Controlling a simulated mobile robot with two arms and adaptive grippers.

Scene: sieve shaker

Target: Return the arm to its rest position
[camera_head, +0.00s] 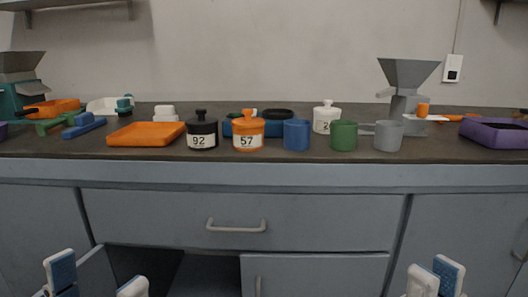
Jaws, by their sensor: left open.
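My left gripper (97,281) shows at the bottom left edge, below the counter top and in front of the cabinets. Its two pale fingers stand wide apart, one with a blue pad, and nothing is between them. My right gripper (436,277) shows at the bottom right edge, also low in front of the cabinets. Its two fingertips look close together, one with a blue pad, and I cannot tell whether they are apart or touching. I see no object at it. Both arms are mostly outside the picture.
The dark counter (270,155) carries an orange tray (146,134), jars labelled 92 (202,134) and 57 (248,134), several cups including a blue one (296,135), a grey funnel machine (408,80) and a purple tray (495,134). A drawer handle (236,226) sticks out below.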

